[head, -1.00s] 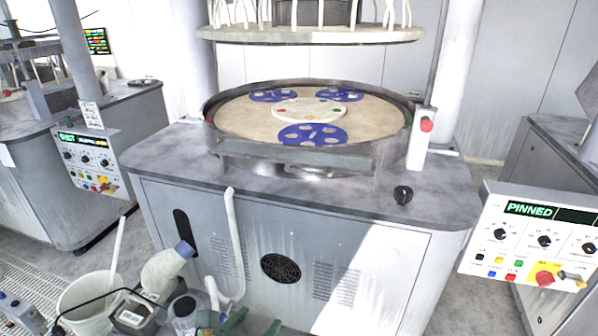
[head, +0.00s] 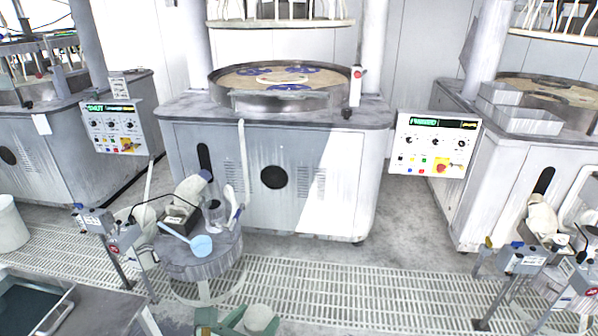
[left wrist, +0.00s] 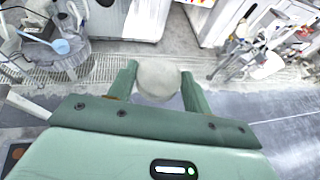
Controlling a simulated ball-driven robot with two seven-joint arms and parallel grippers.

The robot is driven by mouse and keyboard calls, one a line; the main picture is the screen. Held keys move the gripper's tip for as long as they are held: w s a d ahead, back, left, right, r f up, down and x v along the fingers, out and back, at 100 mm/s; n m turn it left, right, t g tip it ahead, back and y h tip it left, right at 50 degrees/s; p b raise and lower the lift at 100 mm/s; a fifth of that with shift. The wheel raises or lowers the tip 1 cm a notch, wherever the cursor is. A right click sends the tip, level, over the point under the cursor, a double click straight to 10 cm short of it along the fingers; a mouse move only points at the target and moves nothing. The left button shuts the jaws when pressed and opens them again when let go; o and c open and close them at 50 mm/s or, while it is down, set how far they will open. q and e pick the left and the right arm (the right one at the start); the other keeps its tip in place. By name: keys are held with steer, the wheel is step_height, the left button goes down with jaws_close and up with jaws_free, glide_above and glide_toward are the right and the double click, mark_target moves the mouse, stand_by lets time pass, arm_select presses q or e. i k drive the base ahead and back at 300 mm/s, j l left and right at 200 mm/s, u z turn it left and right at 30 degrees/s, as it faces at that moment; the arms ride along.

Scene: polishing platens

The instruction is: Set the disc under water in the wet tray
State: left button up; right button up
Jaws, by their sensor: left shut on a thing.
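My left gripper (head: 237,324), green, is at the bottom edge of the head view, its body cut off by the frame. It is shut on a pale grey round disc (head: 259,317). In the left wrist view the disc (left wrist: 158,80) sits between the two green fingers (left wrist: 158,72), held above the floor. A metal tray (head: 70,292) with dark liquid in it, apparently the wet tray, is at the lower left of the head view, left of the gripper and apart from it. My right gripper is not in view.
A small round stand (head: 205,268) carries a blue scoop (head: 201,245) and bottles. A polishing machine (head: 330,190) with blue carriers stands behind it. Posts with grey boxes (head: 522,258) stand at right. The slatted floor (head: 380,285) is open in the middle.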

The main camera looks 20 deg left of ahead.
mark_target(47, 312)
steer(key=k+j+z, duration=0.1)
steer(key=k, duration=0.4)
steer(key=k+j, duration=0.3)
steer(key=k, duration=0.2)
steer(key=k+j+z, duration=0.15)
steer(key=k, duration=0.35)
steer(key=k+j, duration=0.1)
steer(key=j, duration=0.25)
steer(key=k+j, duration=0.1)
steer(key=j, duration=0.25)
steer(key=k+j+z, duration=0.1)
steer(key=j, duration=0.25)
steer(key=k+j, duration=0.1)
steer(key=j, duration=0.3)
steer(key=k+j, duration=0.1)
steer(key=j, duration=0.25)
steer(key=i+j, duration=0.1)
steer(key=j, duration=0.2)
steer(key=i+j, duration=0.1)
steer(key=j, duration=0.25)
steer(key=i+j, duration=0.1)
steer(key=j, duration=0.2)
steer(key=z, duration=0.05)
